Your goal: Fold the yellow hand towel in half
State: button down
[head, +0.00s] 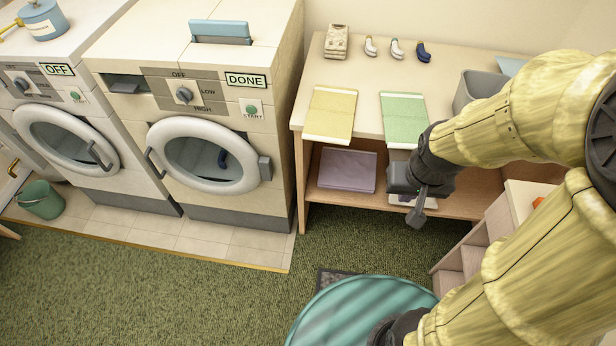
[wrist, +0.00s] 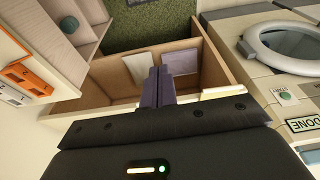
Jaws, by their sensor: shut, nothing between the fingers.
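The yellow hand towel (head: 331,112) lies flat and unfolded-looking on the wooden table top, with a white band at each end, near the table's left front. My gripper (head: 417,214) hangs in front of the table, below the top's level and to the right of the yellow towel, apart from it. Its two fingers (wrist: 158,88) are together with nothing between them.
A green towel (head: 404,120) lies right of the yellow one. A lavender towel (head: 347,170) lies on the shelf below. A grey bin (head: 477,90) is at right, a washer (head: 205,150) at left.

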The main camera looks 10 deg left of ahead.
dwell(0.3)
jog(key=w+a+f+m+t+h+b, duration=0.1)
jog(key=w+a+f+t+b, duration=0.35)
jog(key=w+f+b, duration=0.5)
jog(key=w+a+f+m+t+h+b, duration=0.15)
jog(key=w+a+f+t+b, duration=0.3)
jog(key=w+f+b, duration=0.55)
jog(key=s+a+f+n+t+y+b, duration=0.1)
jog(key=a+t+b, duration=0.7)
jog(key=a+t, duration=0.1)
jog(key=shift+s+a+f+n+b, duration=0.3)
jog(key=shift+s+f+n+b, duration=0.05)
jog(key=shift+s+f, duration=0.05)
jog(key=p, duration=0.1)
send_near(328, 126)
jog(key=w+f, duration=0.2)
jog(key=w, duration=0.2)
jog(key=shift+s+d+r, duration=0.15)
jog(key=shift+s, duration=0.1)
